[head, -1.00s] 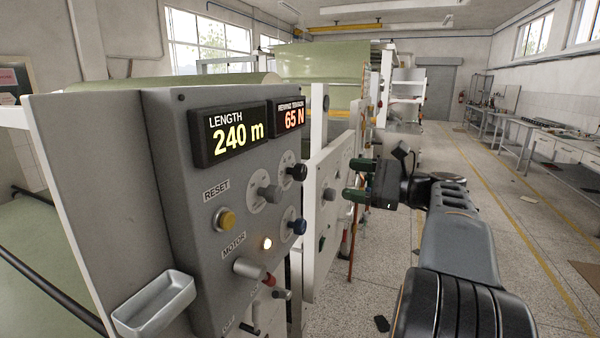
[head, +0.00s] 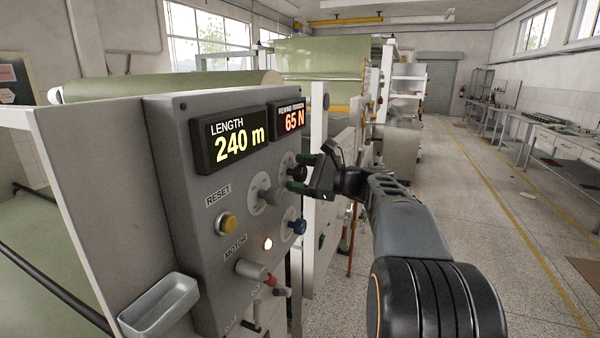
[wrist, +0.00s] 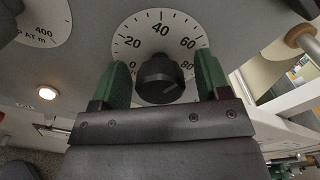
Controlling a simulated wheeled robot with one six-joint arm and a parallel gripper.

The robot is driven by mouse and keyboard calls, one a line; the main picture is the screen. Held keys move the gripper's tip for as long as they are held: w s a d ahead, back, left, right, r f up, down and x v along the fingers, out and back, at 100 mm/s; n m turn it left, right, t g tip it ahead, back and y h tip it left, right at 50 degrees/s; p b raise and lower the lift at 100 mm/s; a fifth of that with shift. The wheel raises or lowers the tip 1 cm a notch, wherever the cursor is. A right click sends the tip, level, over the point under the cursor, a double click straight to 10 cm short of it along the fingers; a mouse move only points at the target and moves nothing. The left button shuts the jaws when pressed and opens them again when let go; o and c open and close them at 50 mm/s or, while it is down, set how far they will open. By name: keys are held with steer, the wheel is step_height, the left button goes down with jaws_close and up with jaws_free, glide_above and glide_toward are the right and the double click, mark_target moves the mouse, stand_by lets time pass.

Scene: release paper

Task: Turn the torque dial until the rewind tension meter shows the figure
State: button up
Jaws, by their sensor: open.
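A pale line on the knob points to the lower right. My gripper (wrist: 162,80) is open, with one green finger on each side of the dial; I cannot tell whether they touch it. In the head view my gripper (head: 298,172) is at the panel's upper right and largely hides this dial.
The length display (head: 233,138) reads 240 m. A yellow reset button (head: 227,225), a lit lamp (head: 267,243) and a motor knob (head: 249,270) are lower. A metal tray (head: 160,306) juts out.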

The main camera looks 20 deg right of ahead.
steer(key=c, duration=0.9)
steer(key=shift+f+n+b, duration=0.25)
steer(key=shift+n+b, duration=0.35)
steer(key=shift+b, duration=0.5)
steer(key=shift+r+n+b, duration=0.25)
steer(key=shift+n+b, duration=0.15)
steer(key=shift+n, duration=0.2)
steer(key=shift+c, duration=0.2)
steer(key=o, duration=0.9)
steer(key=shift+o, duration=0.2)
